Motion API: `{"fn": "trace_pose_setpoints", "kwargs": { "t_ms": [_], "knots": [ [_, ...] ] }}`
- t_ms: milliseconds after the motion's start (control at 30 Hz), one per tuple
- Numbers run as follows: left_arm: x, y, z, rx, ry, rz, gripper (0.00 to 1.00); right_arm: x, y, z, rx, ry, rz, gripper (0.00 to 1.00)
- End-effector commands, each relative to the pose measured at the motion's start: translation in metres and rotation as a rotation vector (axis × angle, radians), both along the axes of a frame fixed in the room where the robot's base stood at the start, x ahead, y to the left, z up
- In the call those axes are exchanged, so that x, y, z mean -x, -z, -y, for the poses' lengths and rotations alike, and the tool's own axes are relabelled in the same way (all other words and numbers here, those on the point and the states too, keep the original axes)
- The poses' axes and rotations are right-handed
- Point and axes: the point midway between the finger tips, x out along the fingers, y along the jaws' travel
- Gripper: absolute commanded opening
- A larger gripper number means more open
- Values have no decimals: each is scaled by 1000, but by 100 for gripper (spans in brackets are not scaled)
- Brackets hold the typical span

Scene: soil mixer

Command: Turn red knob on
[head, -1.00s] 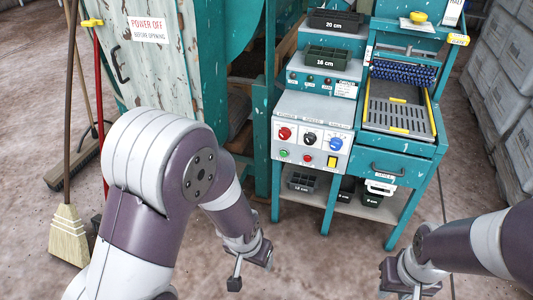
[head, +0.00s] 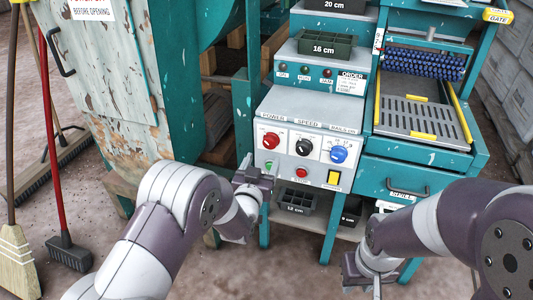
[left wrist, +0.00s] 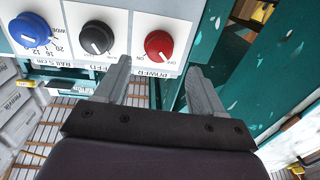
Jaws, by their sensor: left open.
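The red knob (head: 271,140) sits at the left of the white control panel, under the POWER label. In the left wrist view the red knob (left wrist: 158,44) appears upside down, with small ON and OFF marks beside it. My left gripper (head: 258,174) is just below and in front of the red knob in the head view. In the left wrist view my left gripper (left wrist: 160,78) is open, its fingers apart to either side of the knob's line, with the knob beyond the tips. My right gripper (head: 364,278) is low in front of the machine; its jaw opening is unclear.
A black knob (head: 303,147) and a blue knob (head: 339,154) are on the same panel. Below are a green button (head: 268,166), a red button (head: 302,173) and a yellow switch (head: 334,178). A teal post (head: 242,115) stands close to the left.

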Motion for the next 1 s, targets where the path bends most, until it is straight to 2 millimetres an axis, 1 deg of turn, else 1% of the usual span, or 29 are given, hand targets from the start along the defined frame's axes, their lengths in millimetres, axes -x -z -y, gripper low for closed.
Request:
{"fn": "trace_pose_setpoints", "kwargs": {
  "t_ms": [33,100,200,300,400,600,633,667,700,800,1000],
  "knots": [
    [-13,6,3,0,-1,2,68,0,10,0,0,0,0,33],
    [-29,5,7,1,0,2,68,0,16,0,0,0,0,33],
    [-46,4,11,0,0,1,68,0,22,0,0,0,0,33],
    [-57,3,14,0,0,-2,68,0,24,0,0,0,0,33],
    [-63,1,15,0,0,-1,68,0,25,0,0,0,0,33],
    [-63,0,16,-1,0,-3,68,0,24,0,0,0,0,33],
    [-63,0,16,-1,0,-3,65,0,24,0,0,0,0,33],
    [-63,0,16,-1,0,-3,56,0,24,0,0,0,0,33],
    [-63,0,16,-1,0,-3,42,0,24,0,0,0,0,33],
    [-63,0,16,-1,0,-3,12,0,24,0,0,0,0,33],
    [-63,1,16,-7,0,0,13,0,24,0,0,0,0,33]
  ]
}}
